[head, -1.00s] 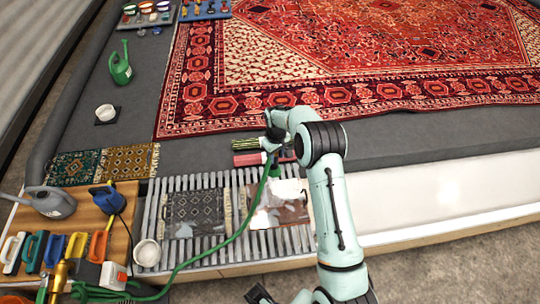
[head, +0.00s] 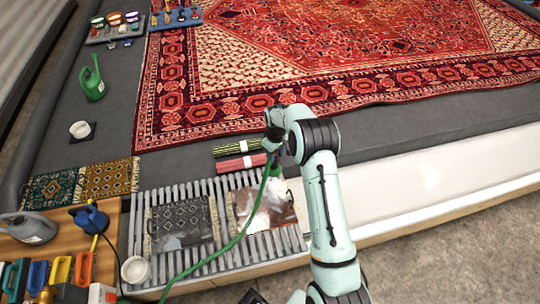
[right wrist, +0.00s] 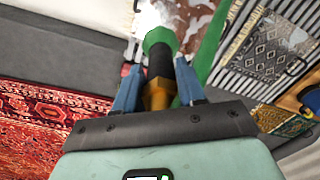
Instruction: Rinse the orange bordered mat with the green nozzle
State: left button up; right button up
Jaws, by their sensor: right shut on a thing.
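My right gripper (right wrist: 158,92) is shut on the green nozzle (right wrist: 161,42), around its brass and black part. In the head view the nozzle (head: 272,165) hangs from the gripper, above the far edge of the slatted rack, with its green hose running down-left. Below it on the rack lies a brown-orange edged mat (head: 241,198), which I take for the orange bordered mat. White foam covers much of its middle and hides its pattern. The nozzle tip appears apart from the mat. I cannot tell whether water flows. My left gripper is not in view.
A grey patterned mat (head: 182,215) with a pale patch lies left on the slatted rack (head: 140,235). A white bowl (head: 136,270) stands at the rack's lower left corner. Rolled green and red textiles (head: 240,163) lie just beyond the rack. Brushes and watering cans crowd the wooden table (head: 60,240).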

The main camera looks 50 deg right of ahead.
jog(key=s+d, duration=0.5)
jog(key=d, duration=0.1)
dwell(0.7)
dwell(0.4)
